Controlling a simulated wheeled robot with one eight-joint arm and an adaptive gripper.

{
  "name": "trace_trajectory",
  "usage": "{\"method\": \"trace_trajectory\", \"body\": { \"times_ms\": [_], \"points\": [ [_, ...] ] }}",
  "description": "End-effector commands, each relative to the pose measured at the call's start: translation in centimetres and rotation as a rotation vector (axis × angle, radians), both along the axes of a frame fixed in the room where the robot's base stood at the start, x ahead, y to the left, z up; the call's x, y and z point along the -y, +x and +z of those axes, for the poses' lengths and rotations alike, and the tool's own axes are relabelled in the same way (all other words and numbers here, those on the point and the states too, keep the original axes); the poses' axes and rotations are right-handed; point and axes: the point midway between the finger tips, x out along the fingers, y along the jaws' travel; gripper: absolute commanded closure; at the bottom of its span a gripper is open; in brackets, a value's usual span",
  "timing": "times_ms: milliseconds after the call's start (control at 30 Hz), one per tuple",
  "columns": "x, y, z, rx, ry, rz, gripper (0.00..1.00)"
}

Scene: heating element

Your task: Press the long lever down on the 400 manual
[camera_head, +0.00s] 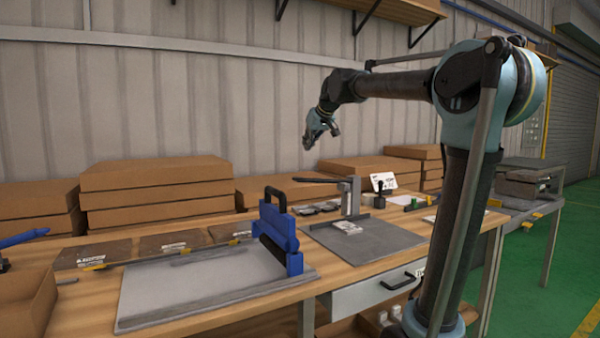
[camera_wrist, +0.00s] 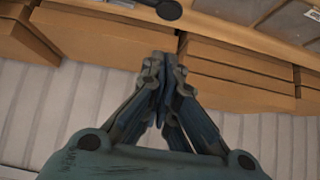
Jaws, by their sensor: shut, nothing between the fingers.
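The press with the long lever stands on the bench in the head view, with a grey upright post (camera_head: 351,196) on a dark grey base plate (camera_head: 385,238). Its long black lever (camera_head: 318,180) runs left from the post's top, roughly level. A rounded dark end, seemingly the lever's, shows at the top edge of the wrist view (camera_wrist: 168,9). My gripper (camera_head: 318,140) hangs above the lever, clear of it. In the wrist view my gripper (camera_wrist: 163,62) has its fingertips together with nothing between them. No readable "400" marking shows on the press.
A blue roller device with a black handle (camera_head: 277,197) stands left of the press on a grey plate (camera_head: 160,293). Cardboard boxes (camera_head: 158,186) line the wall behind. A white card (camera_head: 383,181) and small black-handled tool (camera_head: 379,193) stand right of the post. Air around my gripper is clear.

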Motion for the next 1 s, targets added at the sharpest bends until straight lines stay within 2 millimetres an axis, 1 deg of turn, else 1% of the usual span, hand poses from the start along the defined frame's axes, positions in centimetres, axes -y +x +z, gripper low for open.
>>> {"method": "trace_trajectory", "body": {
  "times_ms": [167, 267, 367, 833, 1000],
  "points": [
    [-0.1, 0.1, -0.2, 0.0, 0.0, 0.0, 1.0],
    [-0.4, 0.6, -0.7, 0.0, 0.0, 0.0, 1.0],
    [-0.9, 1.3, -1.6, 0.0, 0.001, 0.001, 1.0],
    [-4.1, 6.1, -7.4, 0.0, 0.0, 0.0, 1.0],
    [-3.9, 5.9, -9.7, 0.0, 0.001, -0.001, 1.0]
  ]
}}
